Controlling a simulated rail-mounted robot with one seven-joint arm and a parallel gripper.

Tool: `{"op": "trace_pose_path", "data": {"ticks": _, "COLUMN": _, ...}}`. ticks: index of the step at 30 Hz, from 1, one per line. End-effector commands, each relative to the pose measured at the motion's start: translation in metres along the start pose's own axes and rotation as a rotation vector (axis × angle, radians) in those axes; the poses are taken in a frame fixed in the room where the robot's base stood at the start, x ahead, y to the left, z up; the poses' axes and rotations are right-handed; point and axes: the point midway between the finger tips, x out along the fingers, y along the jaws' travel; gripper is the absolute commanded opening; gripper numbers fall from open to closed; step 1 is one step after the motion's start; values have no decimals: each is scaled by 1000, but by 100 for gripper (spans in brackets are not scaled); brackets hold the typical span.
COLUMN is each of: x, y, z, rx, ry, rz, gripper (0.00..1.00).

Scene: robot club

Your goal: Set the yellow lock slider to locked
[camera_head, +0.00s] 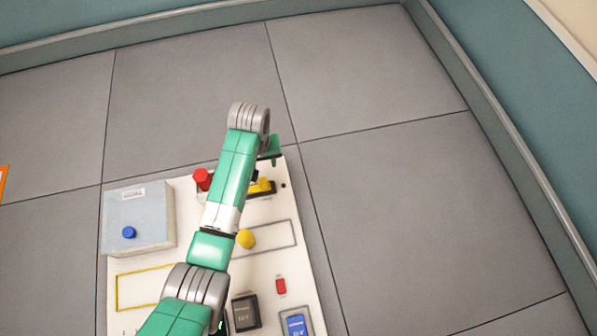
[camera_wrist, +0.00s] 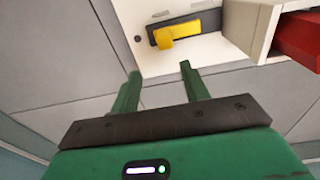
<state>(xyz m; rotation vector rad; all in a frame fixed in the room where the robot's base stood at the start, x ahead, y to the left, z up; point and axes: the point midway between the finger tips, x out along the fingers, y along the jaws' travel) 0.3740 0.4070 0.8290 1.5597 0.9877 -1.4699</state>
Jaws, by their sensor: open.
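The yellow lock slider (camera_head: 264,185) sits in a dark slot near the far edge of the white panel, partly hidden by my arm in the head view. In the wrist view the slider (camera_wrist: 180,34) shows clearly, with a yellow tab at the slot's left end. My gripper (camera_wrist: 158,70) is open and empty. Its two green fingers are apart and point toward the slider, with a visible gap between them and the tab. In the head view only part of my gripper (camera_head: 273,150) shows, just beyond the panel's far edge.
The white panel (camera_head: 190,262) also holds a red button (camera_head: 202,178), a yellow knob (camera_head: 246,239), a small red switch (camera_head: 281,286), a black device (camera_head: 245,313) and a blue device (camera_head: 297,325). A grey box (camera_head: 150,212) with a blue button stands left. Bare floor surrounds the panel.

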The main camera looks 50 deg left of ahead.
Motion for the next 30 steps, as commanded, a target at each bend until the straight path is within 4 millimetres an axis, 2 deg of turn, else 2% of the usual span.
{"op": "trace_pose_path", "data": {"ticks": 1, "x": 13, "y": -11, "z": 3, "rx": -22, "ry": -29, "rz": -14, "gripper": 45}}
{"op": "trace_pose_path", "data": {"ticks": 3, "x": 16, "y": -17, "z": 6, "rx": -34, "ry": -50, "rz": -23, "gripper": 45}}
{"op": "trace_pose_path", "data": {"ticks": 8, "x": 22, "y": -17, "z": 7, "rx": -33, "ry": -50, "rz": -23, "gripper": 45}}
{"op": "trace_pose_path", "data": {"ticks": 15, "x": 68, "y": -18, "z": 8, "rx": -33, "ry": -48, "rz": -23, "gripper": 45}}
{"op": "trace_pose_path", "data": {"ticks": 18, "x": 82, "y": -17, "z": 9, "rx": -32, "ry": -46, "rz": -22, "gripper": 45}}
{"op": "trace_pose_path", "data": {"ticks": 22, "x": 91, "y": -18, "z": 9, "rx": -32, "ry": -45, "rz": -22, "gripper": 45}}
{"op": "trace_pose_path", "data": {"ticks": 30, "x": 91, "y": -17, "z": 9, "rx": -31, "ry": -45, "rz": -21, "gripper": 44}}
